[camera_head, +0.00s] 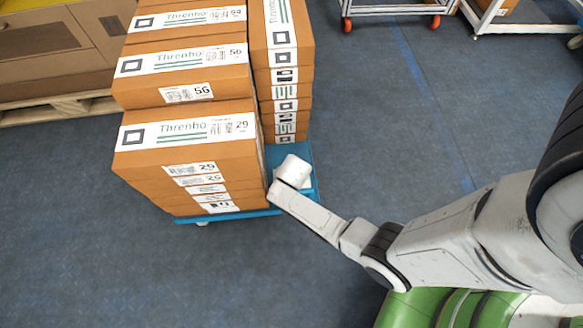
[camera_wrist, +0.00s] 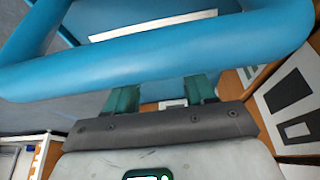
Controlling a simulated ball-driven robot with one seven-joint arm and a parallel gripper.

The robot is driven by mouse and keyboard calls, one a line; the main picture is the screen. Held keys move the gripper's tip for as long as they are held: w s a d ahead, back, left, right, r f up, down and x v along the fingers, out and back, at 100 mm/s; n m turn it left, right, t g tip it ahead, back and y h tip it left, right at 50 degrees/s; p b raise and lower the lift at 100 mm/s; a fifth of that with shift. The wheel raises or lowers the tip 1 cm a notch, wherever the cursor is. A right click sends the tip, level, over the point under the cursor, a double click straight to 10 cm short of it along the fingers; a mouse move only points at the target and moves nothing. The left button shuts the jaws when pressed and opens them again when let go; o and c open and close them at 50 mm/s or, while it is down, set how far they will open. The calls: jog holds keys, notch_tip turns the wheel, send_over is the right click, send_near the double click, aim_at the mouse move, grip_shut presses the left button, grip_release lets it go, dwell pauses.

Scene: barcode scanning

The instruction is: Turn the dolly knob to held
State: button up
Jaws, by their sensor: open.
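The blue dolly (camera_head: 312,160) stands under the stacked boxes in the head view. Its blue tube handle (camera_wrist: 160,55) crosses the wrist view close to the camera, with a blue panel behind it. I cannot make out the knob in either view. My gripper (camera_wrist: 162,96) shows two teal fingers spread apart, with nothing seen between them but a pale strip. The fingertips are partly hidden behind the tube. In the head view the end of my arm is over the dolly's right side, beside the boxes, and hides part of the dolly there.
Orange-brown cartons (camera_head: 185,142) with white labels are stacked on the dolly, left of my arm. A wooden pallet (camera_head: 60,108) lies at the far left. A wheeled rack (camera_head: 392,8) stands at the back right. The blue-grey floor in front of the dolly is clear.

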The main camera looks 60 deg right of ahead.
jog(key=p+v, duration=0.5)
jog(key=v, duration=0.5)
jog(key=shift+r+p, duration=0.3)
jog(key=shift+r, duration=0.05)
jog(key=shift+s+a, duration=0.1)
jog(key=shift+s, duration=0.05)
jog(key=s+a+r+n+y, duration=0.1)
jog(key=s+a+r+n, duration=0.1)
jog(key=s+r+n, duration=0.3)
jog(key=s+a+r+n+g+y, duration=0.1)
jog(key=s+a+r+n, duration=0.15)
jog(key=r, duration=0.45)
jog(key=s+a+r+n+y, duration=0.1)
jog(key=s+a+r+n, duration=0.1)
jog(key=s+a+r, duration=0.3)
notch_tip(320, 180, up, 25)
jog(key=d+p, duration=0.2)
jog(key=p, duration=2.1)
jog(key=shift+w+r+n+g+p, duration=0.2)
jog(key=shift+w+n+g+p, duration=0.1)
jog(key=shift+w+n, duration=0.1)
jog(key=shift+d, duration=0.15)
